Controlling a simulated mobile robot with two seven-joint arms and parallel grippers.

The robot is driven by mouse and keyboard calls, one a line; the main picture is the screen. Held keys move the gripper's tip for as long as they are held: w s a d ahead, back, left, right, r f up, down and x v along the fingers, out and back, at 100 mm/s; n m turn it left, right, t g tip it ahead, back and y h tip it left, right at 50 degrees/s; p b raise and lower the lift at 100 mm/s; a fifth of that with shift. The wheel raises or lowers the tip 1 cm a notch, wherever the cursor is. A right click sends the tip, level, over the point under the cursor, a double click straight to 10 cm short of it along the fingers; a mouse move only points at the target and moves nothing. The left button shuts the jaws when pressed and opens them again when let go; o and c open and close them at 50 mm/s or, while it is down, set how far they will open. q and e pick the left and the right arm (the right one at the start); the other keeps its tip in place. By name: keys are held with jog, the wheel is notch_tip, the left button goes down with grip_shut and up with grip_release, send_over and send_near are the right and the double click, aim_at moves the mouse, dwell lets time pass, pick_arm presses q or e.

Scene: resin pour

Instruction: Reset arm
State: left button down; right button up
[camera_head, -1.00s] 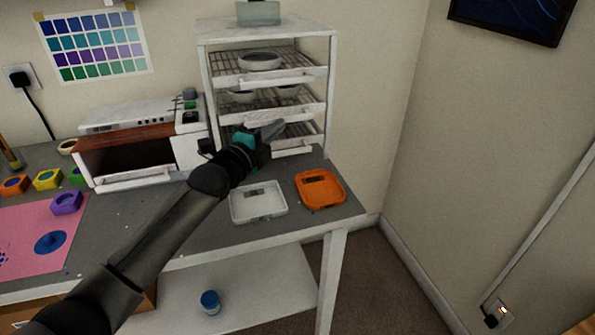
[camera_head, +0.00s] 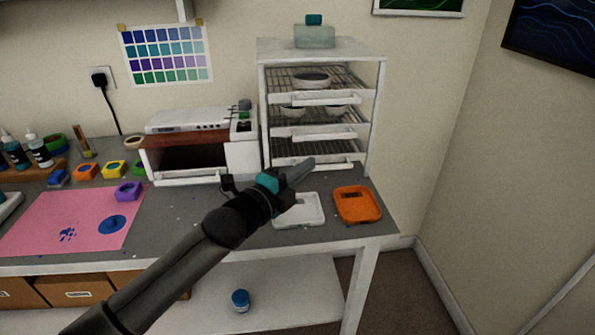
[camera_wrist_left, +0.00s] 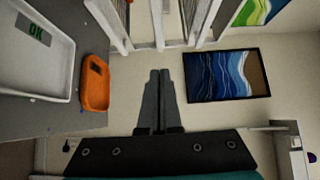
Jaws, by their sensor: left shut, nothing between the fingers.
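My left gripper (camera_head: 301,171) reaches in from the lower left of the head view. It hangs in front of the rack, above and behind the white scale. In the left wrist view its two fingers (camera_wrist_left: 158,78) lie together, shut with nothing between them. My right gripper is in neither view.
A white scale (camera_head: 312,217) and an orange scale (camera_head: 357,204) sit at the table's right end. A white wire rack (camera_head: 375,110) holds several bowls. An oven (camera_head: 242,158) stands left of the rack. A pink mat (camera_head: 85,210) lies further left. Open floor is at the right.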

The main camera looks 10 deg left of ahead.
pick_arm(q)
jog(key=s+a+f+n+g+y, duration=0.2)
jog(key=s+f+n+g+y, duration=0.3)
jog(key=s+f+n, duration=0.7)
jog(key=s+a+f+n+g+y, duration=0.1)
jog(key=s+a+f+n+g, duration=0.15)
jog(key=s, duration=0.55)
jog(key=s+a+f+n+g+y, duration=0.1)
jog(key=s+f+n+g, duration=0.2)
jog(key=s, duration=0.4)
jog(key=s+a+f+n+g+y, duration=0.15)
jog(key=s+n, duration=0.25)
jog(key=s, duration=0.4)
jog(key=s+f+g, duration=0.2)
jog(key=s+f, duration=0.1)
jog(key=f, duration=2.2)
jog(key=s+a+f+g, duration=0.1)
jog(key=s+a+f, duration=0.2)
jog(key=s+f, duration=0.8)
jog(key=s, duration=0.3)
jog(key=shift+s+f, duration=0.4)
